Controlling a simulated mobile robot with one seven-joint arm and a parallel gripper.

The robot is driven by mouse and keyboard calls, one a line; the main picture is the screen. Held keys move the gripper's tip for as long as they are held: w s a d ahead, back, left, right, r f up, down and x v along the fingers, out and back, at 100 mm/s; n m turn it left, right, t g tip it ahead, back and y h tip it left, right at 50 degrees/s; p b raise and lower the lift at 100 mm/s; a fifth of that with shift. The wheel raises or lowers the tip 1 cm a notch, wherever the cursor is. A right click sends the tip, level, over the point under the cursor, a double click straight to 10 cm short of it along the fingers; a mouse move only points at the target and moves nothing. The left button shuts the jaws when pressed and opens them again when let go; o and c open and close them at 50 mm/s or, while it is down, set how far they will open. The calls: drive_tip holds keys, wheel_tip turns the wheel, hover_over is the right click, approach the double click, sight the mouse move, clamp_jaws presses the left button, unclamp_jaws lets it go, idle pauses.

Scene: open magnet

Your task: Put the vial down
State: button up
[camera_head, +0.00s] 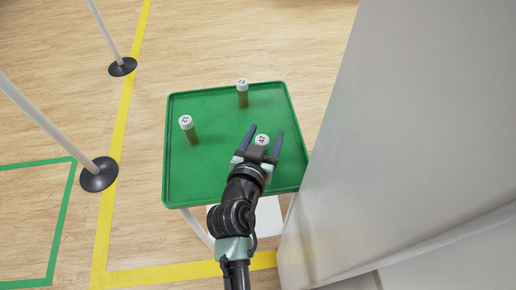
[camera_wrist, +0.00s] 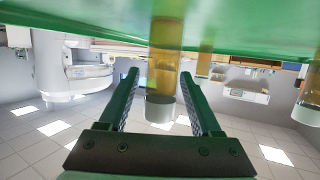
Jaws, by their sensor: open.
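A vial with an amber body and a white, numbered cap (camera_head: 262,139) stands upright on the green tray table (camera_head: 215,170), near its front right. My gripper (camera_head: 266,131) is open, with one finger on each side of this vial. In the wrist view, which is upside down, the vial (camera_wrist: 163,62) rises from the green surface (camera_wrist: 80,18) between the open fingers (camera_wrist: 160,75). A gap shows beside each finger. The vial's lower body is hidden by my gripper in the head view.
Two other capped vials stand on the tray, one at the back (camera_head: 242,93) and one at the left (camera_head: 188,129). A large grey-white housing (camera_head: 420,150) rises close to the tray's right side. Posts with black bases (camera_head: 98,174) stand on the floor at left.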

drive_tip(key=v, duration=1.1)
drive_tip(key=shift+s+a, duration=0.15)
drive_tip(key=shift+s, duration=0.2)
drive_tip(key=w+d+r+t, duration=0.1)
drive_tip(key=w+r+t, duration=0.25)
drive_tip(key=r, duration=0.85)
drive_tip(key=w+r+t, duration=0.2)
drive_tip(key=w+r, duration=0.2)
drive_tip(key=r, duration=0.8)
drive_tip(key=s+r+n+t+y, duration=0.1)
drive_tip(key=s+r+t, duration=0.3)
drive_tip(key=r, duration=0.9)
drive_tip(key=s+d+r+n+t+y, duration=0.1)
drive_tip(key=s+r, duration=0.4)
drive_tip(key=r, duration=0.9)
drive_tip(key=t+y, duration=0.1)
drive_tip(key=t, duration=0.1)
drive_tip(key=shift+s+d+n+t, duration=0.2)
drive_tip(key=shift+d+n+t, duration=0.1)
drive_tip(key=shift+t, duration=0.05)
